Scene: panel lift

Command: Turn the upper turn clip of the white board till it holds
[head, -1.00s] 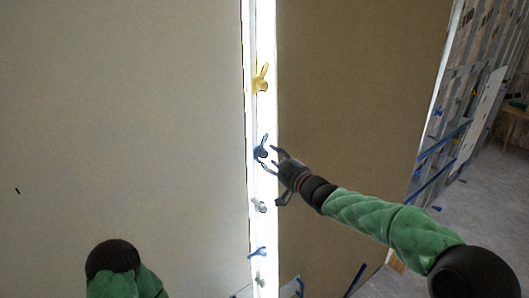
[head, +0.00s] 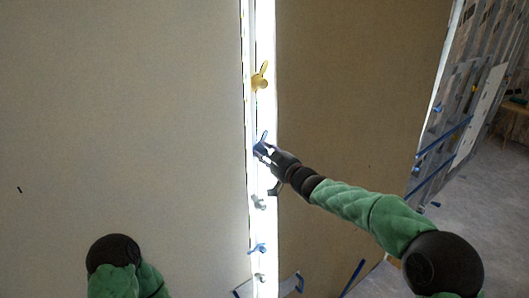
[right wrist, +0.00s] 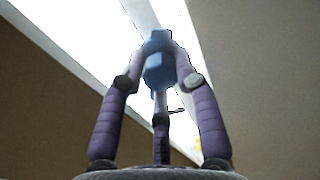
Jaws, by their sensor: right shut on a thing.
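Several turn clips sit one above another on a bright white upright strip (head: 262,225) between two large panels. My right gripper (head: 263,150) is shut on the upper blue turn clip (head: 264,136). In the right wrist view, my gripper fingers (right wrist: 160,68) close around the blue clip body (right wrist: 159,72). The clip's handle points up in the head view, and its lower part is hidden by my fingers. My left gripper is out of view; only part of my left arm shows at the bottom left.
A yellow clip (head: 261,78) is above, and a grey clip (head: 258,202), another blue clip (head: 257,248) and a lower grey clip (head: 259,278) are below. The pale panel (head: 120,130) fills the left, the brown panel (head: 350,110) the right. Open floor (head: 475,215) lies far right.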

